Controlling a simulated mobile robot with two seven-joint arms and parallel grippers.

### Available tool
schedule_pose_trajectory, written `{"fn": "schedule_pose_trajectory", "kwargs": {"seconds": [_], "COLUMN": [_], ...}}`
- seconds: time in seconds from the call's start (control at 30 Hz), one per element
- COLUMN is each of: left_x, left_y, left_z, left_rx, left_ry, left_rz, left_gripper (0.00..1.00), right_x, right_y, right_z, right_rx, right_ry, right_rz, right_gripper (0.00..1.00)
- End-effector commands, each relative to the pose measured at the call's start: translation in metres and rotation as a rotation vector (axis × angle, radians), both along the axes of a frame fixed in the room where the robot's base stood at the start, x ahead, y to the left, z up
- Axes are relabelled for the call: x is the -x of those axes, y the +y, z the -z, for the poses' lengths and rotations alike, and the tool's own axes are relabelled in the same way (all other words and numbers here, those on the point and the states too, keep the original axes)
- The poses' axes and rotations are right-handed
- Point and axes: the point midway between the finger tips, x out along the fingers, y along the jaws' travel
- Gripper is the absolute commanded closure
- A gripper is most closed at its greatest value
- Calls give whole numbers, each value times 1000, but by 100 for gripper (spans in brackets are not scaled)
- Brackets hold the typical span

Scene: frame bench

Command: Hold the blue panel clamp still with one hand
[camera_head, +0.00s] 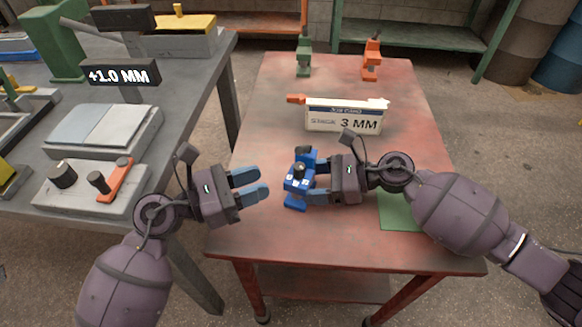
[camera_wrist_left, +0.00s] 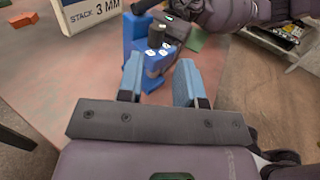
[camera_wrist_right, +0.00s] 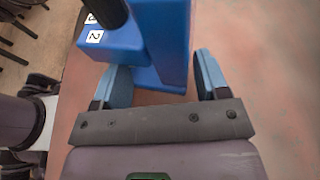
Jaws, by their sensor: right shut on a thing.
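The blue panel clamp (camera_head: 297,186) stands upright on the red table (camera_head: 262,230), near its front middle. It has a dark knob on top and small white number tags. My right gripper (camera_head: 312,190) comes from the right and is shut on the clamp; in the right wrist view the clamp (camera_wrist_right: 165,40) fills the space between and beyond the fingers (camera_wrist_right: 160,85). My left gripper (camera_head: 266,184) is open and empty, a short gap to the left of the clamp. The left wrist view shows the clamp (camera_wrist_left: 150,50) just beyond the open left fingers (camera_wrist_left: 158,80).
A white block marked 3 MM (camera_head: 343,118) stands behind the clamp, with an orange piece (camera_head: 296,99) at its left. Green (camera_head: 304,55) and orange (camera_head: 371,58) clamps stand at the back. A green mat (camera_head: 398,214) lies under my right arm. A grey bench (camera_head: 190,95) is at left.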

Motion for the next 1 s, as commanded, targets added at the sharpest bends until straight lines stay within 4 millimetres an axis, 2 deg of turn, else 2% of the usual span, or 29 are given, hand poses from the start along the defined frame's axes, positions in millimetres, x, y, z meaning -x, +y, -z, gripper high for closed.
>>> {"fn": "schedule_pose_trajectory", "kwargs": {"seconds": [0.03, 0.6, 1.0], "left_x": [-3, -35, -37], "left_y": [-2, -60, -65], "left_z": [4, 4, 4], "left_rx": [-5, -7, -9], "left_ry": [-2, -2, -1], "left_rz": [0, 0, 0], "left_gripper": [67, 67, 68], "right_x": [5, 5, 5], "right_y": [-2, -3, -3], "right_z": [16, 16, 16], "right_rx": [19, 19, 19], "right_ry": [12, 12, 12], "right_rz": [-4, -4, -4], "right_gripper": [45, 45, 46]}}
